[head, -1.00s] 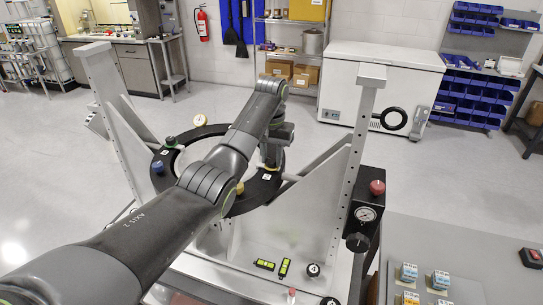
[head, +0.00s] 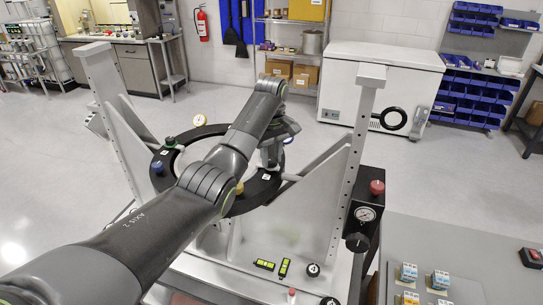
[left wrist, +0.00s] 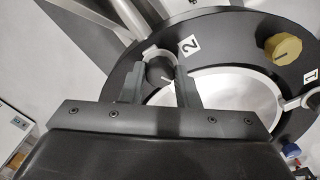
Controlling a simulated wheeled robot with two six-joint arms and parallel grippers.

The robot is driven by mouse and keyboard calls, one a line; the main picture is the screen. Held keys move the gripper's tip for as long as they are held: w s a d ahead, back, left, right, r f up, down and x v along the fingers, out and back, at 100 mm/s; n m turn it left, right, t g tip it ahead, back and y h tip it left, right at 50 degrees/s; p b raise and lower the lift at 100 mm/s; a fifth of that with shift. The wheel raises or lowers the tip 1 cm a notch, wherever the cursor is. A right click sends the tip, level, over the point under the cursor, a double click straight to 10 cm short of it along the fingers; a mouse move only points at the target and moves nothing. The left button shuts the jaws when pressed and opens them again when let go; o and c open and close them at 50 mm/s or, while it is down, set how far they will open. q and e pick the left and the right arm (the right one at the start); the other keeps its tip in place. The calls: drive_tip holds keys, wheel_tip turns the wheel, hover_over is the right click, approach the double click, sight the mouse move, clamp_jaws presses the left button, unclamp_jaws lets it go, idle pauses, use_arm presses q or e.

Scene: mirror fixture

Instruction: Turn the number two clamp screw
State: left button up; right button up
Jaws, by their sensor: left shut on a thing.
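The black ring of the fixture (head: 262,193) sits between two grey upright plates. It also shows in the left wrist view (left wrist: 228,50), with a white "2" label (left wrist: 189,45) beside a dark round clamp screw knob (left wrist: 160,70). My left gripper (left wrist: 157,76) is shut on this number two knob, one finger on each side. In the head view my left gripper (head: 271,160) reaches down onto the far right part of the ring. The knob is hidden there by my wrist. My right gripper is not in view.
Other knobs stand around the ring: yellow (head: 239,188), blue (head: 157,168) and green (head: 170,142). A perforated upright (head: 350,165) rises close to the right of my left wrist. A gauge box (head: 366,213) is fixed beside it.

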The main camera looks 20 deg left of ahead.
use_arm(q)
drive_tip(key=shift+w+r+n, duration=0.1)
drive_tip(key=shift+n, duration=0.7)
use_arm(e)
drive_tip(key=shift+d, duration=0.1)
use_arm(q)
drive_tip(key=o, duration=1)
drive_tip(key=shift+c, duration=0.2)
